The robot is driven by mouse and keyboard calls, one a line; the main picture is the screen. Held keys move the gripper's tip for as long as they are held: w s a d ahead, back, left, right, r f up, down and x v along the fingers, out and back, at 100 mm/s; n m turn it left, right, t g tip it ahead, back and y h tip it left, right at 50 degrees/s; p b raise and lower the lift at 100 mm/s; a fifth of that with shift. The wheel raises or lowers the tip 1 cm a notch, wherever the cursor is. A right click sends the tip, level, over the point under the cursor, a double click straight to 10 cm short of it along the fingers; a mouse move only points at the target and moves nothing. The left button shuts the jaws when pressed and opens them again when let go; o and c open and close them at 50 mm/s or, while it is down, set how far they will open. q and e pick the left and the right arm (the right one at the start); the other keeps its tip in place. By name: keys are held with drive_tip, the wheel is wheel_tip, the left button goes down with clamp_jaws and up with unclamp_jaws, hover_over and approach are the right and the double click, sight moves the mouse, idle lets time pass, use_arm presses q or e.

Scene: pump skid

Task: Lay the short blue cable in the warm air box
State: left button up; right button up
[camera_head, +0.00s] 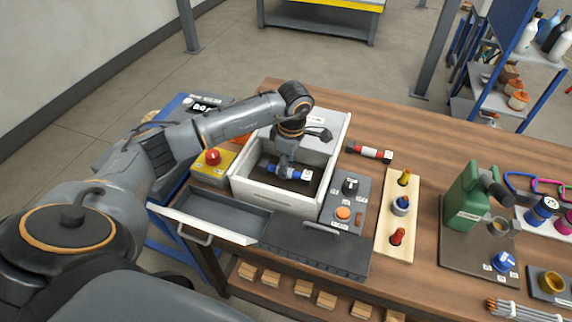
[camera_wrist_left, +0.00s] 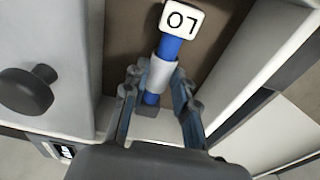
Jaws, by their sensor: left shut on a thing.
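The warm air box (camera_head: 275,203) is a white open-topped box on the workbench; its white wall shows in the left wrist view (camera_wrist_left: 82,95). The short blue cable (camera_head: 273,171) has a pale sleeve and a white tag; it also shows in the left wrist view (camera_wrist_left: 170,48). My left gripper (camera_head: 284,171) reaches down inside the box, shut on the cable around its sleeve, as the left wrist view (camera_wrist_left: 160,88) shows. The cable is low over the brown box floor; I cannot tell whether it touches it. My right gripper is not in view.
An open grey drawer (camera_head: 215,212) and a dark ribbed plate (camera_head: 315,254) lie in front. A control panel (camera_head: 341,215) stands right of the box. A red-and-white cylinder (camera_head: 370,153), a wooden holder (camera_head: 394,228) and a green machine (camera_head: 466,196) stand further right.

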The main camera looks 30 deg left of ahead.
use_arm(q)
drive_tip(key=shift+f+b, duration=0.7)
drive_tip(key=shift+f, duration=0.3)
drive_tip(key=o, duration=1.1)
wheel_tip(320, 180, up, 12)
drive_tip(key=d, duration=0.1)
drive_tip(key=shift+w, duration=0.15)
